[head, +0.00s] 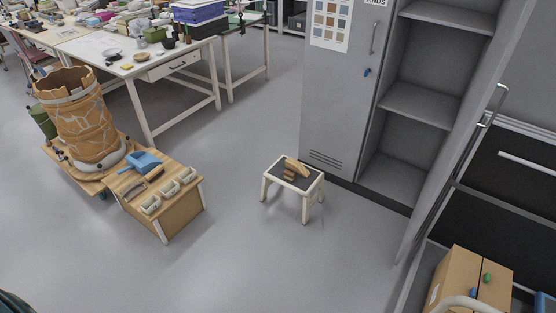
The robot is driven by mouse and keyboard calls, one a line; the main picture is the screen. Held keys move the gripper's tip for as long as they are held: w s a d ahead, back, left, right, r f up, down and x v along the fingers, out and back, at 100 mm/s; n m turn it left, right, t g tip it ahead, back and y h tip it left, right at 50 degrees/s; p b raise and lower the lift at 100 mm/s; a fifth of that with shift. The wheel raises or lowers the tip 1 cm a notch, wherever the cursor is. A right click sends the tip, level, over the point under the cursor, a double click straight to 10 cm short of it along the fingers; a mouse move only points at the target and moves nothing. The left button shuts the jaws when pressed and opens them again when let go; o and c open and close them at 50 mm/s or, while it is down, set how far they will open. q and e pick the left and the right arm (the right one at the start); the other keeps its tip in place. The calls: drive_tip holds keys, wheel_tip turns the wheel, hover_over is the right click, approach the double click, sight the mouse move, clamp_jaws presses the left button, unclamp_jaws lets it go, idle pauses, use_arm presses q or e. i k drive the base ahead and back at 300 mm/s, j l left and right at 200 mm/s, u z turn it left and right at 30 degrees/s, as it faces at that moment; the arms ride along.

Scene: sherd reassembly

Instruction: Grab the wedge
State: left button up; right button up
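A wooden wedge-like piece (297,167) lies on the dark top of a small white-legged stool (270,178) in the middle of the room. It looks like one or more tan blocks, with a browner part at the lower left. I cannot tell at this size whether they are separate pieces. Neither of my grippers shows in the head view, and nothing is seen touching the stool or the wood.
A large reassembled jar (78,118) stands on a low wheeled platform at left, beside a wooden box (180,205) with tools and small trays. An open grey cabinet (330,110) stands behind the stool. Cardboard boxes (458,275) are at lower right. Floor around the stool is clear.

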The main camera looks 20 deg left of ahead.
sight(294, 165)
drive_tip(key=i+j, duration=1)
drive_tip(key=i, duration=0.65)
drive_tip(key=i+l+u, duration=0.1)
drive_tip(key=i, duration=0.55)
drive_tip(key=i+l, duration=0.35)
drive_tip(key=i, duration=0.1)
